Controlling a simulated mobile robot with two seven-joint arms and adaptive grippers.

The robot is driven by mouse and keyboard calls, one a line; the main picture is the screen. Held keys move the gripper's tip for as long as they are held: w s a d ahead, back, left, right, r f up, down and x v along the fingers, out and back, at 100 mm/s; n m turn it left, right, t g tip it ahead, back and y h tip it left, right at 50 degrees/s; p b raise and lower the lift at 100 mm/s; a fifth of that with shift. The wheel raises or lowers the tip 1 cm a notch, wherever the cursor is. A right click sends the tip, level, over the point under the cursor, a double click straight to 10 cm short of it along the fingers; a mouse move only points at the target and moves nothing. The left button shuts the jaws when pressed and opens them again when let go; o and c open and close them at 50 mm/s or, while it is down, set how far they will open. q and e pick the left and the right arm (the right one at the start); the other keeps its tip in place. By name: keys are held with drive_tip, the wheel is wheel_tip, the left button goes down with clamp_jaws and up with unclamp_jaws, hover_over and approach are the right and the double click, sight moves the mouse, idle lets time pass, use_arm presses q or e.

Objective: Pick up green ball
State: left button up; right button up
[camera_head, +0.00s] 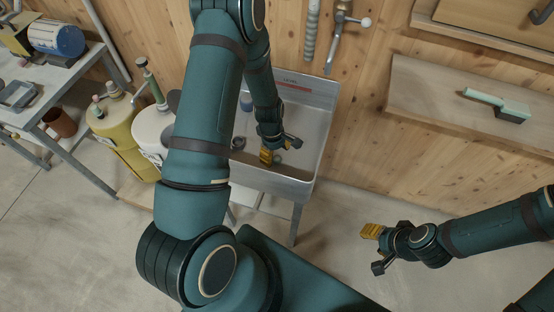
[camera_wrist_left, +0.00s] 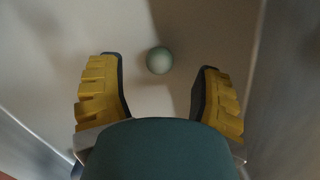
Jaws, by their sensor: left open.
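The green ball (camera_wrist_left: 159,60) is pale grey-green and lies on the sink floor, just beyond and between my left gripper's fingertips in the left wrist view. I cannot make it out clearly in the head view. My left gripper (camera_head: 279,152) reaches down into the metal sink (camera_head: 312,120). Its yellow-padded fingers stand wide apart in the left wrist view (camera_wrist_left: 160,75), with nothing between them. My right gripper (camera_head: 372,250) is open and empty over the floor at the lower right, away from the sink.
Sink walls rise close around my left gripper. A blue item (camera_head: 246,103) and a dark round item (camera_head: 238,143) are in the sink. Yellow (camera_head: 118,130) and white (camera_head: 152,125) pump containers stand left. A shelf holds a green brush (camera_head: 497,103). The right floor is clear.

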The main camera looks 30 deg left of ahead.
sight(277, 157)
use_arm(q)
drive_tip(key=f, duration=0.3)
drive_tip(key=shift+d, duration=0.25)
drive_tip(key=c, duration=1)
